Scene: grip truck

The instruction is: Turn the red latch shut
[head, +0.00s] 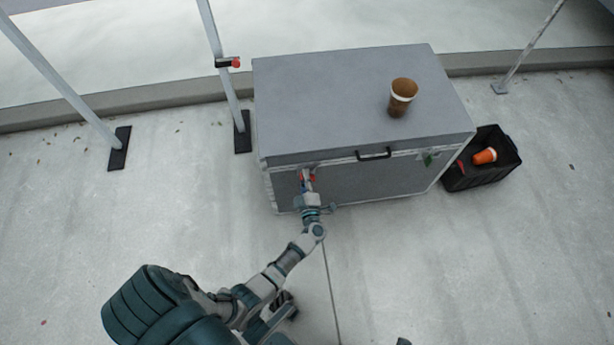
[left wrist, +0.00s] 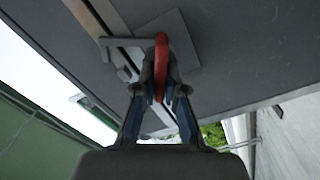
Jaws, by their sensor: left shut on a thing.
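A large grey chest (head: 350,90) with a closed flat lid stands on the floor. The red latch (head: 313,177) is on its front face, toward the left, just below the lid edge. My left gripper (head: 306,182) reaches up to it and is shut on it. In the left wrist view, the red latch (left wrist: 162,62) stands between the fingertips of the left gripper (left wrist: 160,85), in front of a metal plate (left wrist: 165,40) on the chest. The fingers partly hide the latch. My right gripper is not in view.
A brown cup (head: 402,97) stands on the chest lid. A black handle (head: 374,154) is on the front, and a green part (head: 428,159) sits to its right. A black crate (head: 487,183) with an orange cup (head: 485,156) stands right of the chest. Metal poles (head: 222,65) stand left. The floor in front is mostly clear.

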